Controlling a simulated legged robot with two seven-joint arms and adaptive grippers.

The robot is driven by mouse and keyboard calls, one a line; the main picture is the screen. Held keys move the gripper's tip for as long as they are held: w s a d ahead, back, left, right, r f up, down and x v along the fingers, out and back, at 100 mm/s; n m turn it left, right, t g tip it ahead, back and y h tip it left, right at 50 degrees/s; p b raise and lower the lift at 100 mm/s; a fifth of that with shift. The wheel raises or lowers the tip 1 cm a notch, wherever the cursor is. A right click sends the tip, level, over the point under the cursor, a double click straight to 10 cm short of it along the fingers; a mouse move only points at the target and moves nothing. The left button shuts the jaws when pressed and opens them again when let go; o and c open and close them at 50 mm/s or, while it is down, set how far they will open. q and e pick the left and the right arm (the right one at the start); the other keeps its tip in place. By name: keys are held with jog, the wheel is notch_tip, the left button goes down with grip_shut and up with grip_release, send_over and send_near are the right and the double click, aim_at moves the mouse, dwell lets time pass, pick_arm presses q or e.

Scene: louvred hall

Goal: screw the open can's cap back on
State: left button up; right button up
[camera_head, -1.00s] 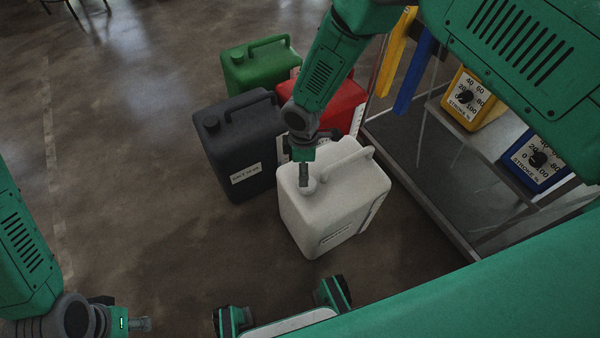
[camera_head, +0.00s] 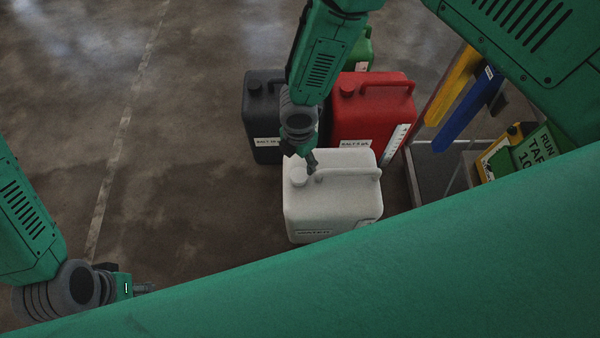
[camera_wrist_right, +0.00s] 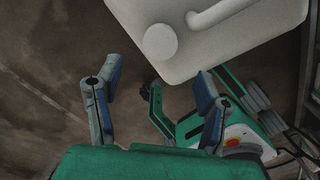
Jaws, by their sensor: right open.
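The white can (camera_head: 330,212) stands upright on the floor, with its round white cap (camera_head: 299,175) seated on the spout at the top left. The can (camera_wrist_right: 225,45) and cap (camera_wrist_right: 160,42) also show in the right wrist view. My right gripper (camera_head: 312,166) is just right of the cap in the head view. In the right wrist view my right gripper (camera_wrist_right: 155,88) is open and empty, its fingers apart from the cap. Whether the cap is fully tightened cannot be seen. My left gripper (camera_head: 146,288) is at the lower left, away from the cans; its jaws are unclear.
A dark grey can (camera_head: 262,115), a red can (camera_head: 365,115) and a partly hidden green can (camera_head: 364,50) stand behind the white can. A yellow bar (camera_head: 453,85), a blue bar (camera_head: 466,112) and a metal-edged stand are at right. The floor at left is clear.

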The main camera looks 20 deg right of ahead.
aim_at(299, 174)
jog(key=shift+f, duration=0.35)
notch_tip(299, 174, down, 8)
jog(key=b, duration=0.7)
jog(key=shift+r, duration=0.2)
jog(key=shift+a+f+b, duration=0.15)
jog(key=shift+f+b, duration=0.3)
jog(key=shift+f, duration=0.4)
grip_shut()
